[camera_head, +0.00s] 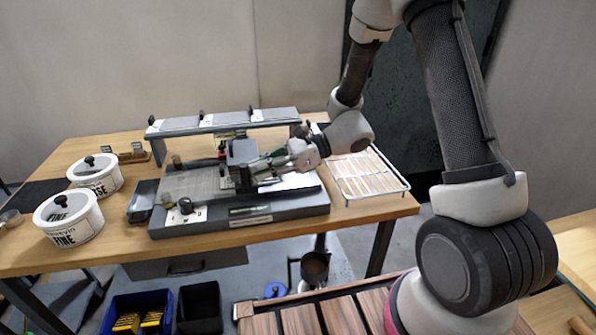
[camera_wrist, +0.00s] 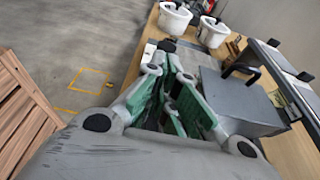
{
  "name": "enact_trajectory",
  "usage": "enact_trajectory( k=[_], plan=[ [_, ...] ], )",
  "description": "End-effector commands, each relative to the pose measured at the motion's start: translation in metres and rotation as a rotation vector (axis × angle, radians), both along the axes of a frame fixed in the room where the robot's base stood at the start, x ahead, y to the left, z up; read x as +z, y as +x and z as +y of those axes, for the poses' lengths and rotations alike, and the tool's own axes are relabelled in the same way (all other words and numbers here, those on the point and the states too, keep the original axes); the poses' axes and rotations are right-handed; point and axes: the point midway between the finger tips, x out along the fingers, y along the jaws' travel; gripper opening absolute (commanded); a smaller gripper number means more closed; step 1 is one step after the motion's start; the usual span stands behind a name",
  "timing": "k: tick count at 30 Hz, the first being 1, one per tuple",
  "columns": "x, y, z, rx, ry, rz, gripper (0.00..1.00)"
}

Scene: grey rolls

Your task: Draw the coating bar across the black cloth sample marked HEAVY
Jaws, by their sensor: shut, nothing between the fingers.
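The coating bench unit (camera_head: 168,227) sits on the wooden table, with a pale bed and a grey block-like carriage (camera_head: 242,152) over it. A black strip (camera_head: 292,193) lies at the right of the bed; I cannot tell whether it is the HEAVY cloth sample, and no such mark is readable. The coating bar cannot be made out clearly. My gripper (camera_head: 258,165) reaches in from the right, low beside the carriage. In the wrist view my gripper (camera_wrist: 170,62) is shut and empty, with green finger pads, and a large grey box (camera_wrist: 238,103) stands to its right.
Two white pots, one marked FINE (camera_head: 68,221) and another (camera_head: 96,176), stand at left. A grey raised shelf (camera_head: 225,121) with black knobs runs behind the unit. A white wire rack (camera_head: 366,172) lies right. Blue (camera_head: 140,304) and black (camera_head: 200,307) bins stand below.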

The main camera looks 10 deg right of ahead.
Motion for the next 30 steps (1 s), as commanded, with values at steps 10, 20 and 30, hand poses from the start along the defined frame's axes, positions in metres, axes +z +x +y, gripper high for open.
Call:
enact_trajectory(
  k=[10, 20, 30],
  plan=[
    [0.000, 0.000, 0.011, 0.001, 0.001, 0.000, 0.00],
    [0.000, 0.000, 0.020, 0.000, 0.000, -0.001, 0.00],
    [0.000, 0.000, 0.003, -0.001, 0.000, 0.000, 0.00]
  ],
)
